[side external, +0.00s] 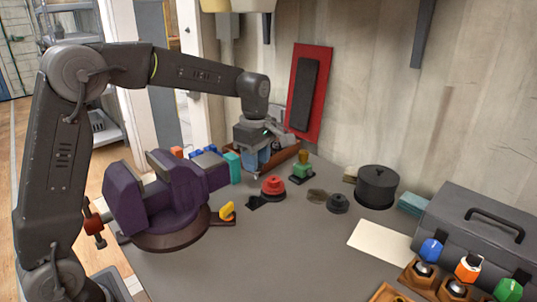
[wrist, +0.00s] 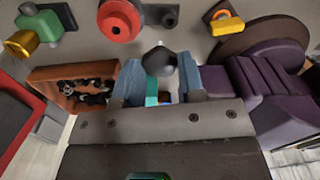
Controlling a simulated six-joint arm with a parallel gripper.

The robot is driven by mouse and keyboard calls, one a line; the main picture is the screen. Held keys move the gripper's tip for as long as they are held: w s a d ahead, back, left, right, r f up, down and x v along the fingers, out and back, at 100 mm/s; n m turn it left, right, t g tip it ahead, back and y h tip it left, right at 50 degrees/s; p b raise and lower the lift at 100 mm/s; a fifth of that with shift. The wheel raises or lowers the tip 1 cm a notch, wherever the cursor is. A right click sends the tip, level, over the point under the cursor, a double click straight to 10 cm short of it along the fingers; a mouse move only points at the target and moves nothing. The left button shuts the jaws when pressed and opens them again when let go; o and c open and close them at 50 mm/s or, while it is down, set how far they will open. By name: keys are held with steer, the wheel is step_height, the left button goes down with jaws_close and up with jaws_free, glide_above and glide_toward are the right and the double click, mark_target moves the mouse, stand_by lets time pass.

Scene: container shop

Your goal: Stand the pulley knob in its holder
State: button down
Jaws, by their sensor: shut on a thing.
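My gripper (side external: 262,162) is over the far left of the table, by a brown open bin. In the wrist view my gripper (wrist: 161,82) has its blue-grey fingers on either side of a dark, rounded knob end (wrist: 159,62). I take this held piece to be the pulley knob; the rest of it is hidden. Brown wooden holders (side external: 388,293) stand at the front right, the nearest cut off by the frame edge. Blue (side external: 431,249), orange (side external: 468,266) and green (side external: 508,289) knobs show there. I cannot tell which place is the pulley knob's.
A purple vise (side external: 165,195) stands left of the gripper. A red part (side external: 273,186), a green part (side external: 303,170), a small dark part (side external: 338,203) and a black pot (side external: 376,186) stand on the table. A grey toolbox (side external: 475,235) is behind the holders. The front middle is clear.

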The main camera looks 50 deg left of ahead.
steer(key=shift+s+f, duration=0.3)
steer(key=shift+s, duration=0.35)
steer(key=shift+f, duration=1.95)
steer(key=shift+f, duration=0.9)
steer(key=c, duration=0.6)
jaws_free()
steer(key=shift+c, duration=0.2)
steer(key=shift+r, duration=3.55)
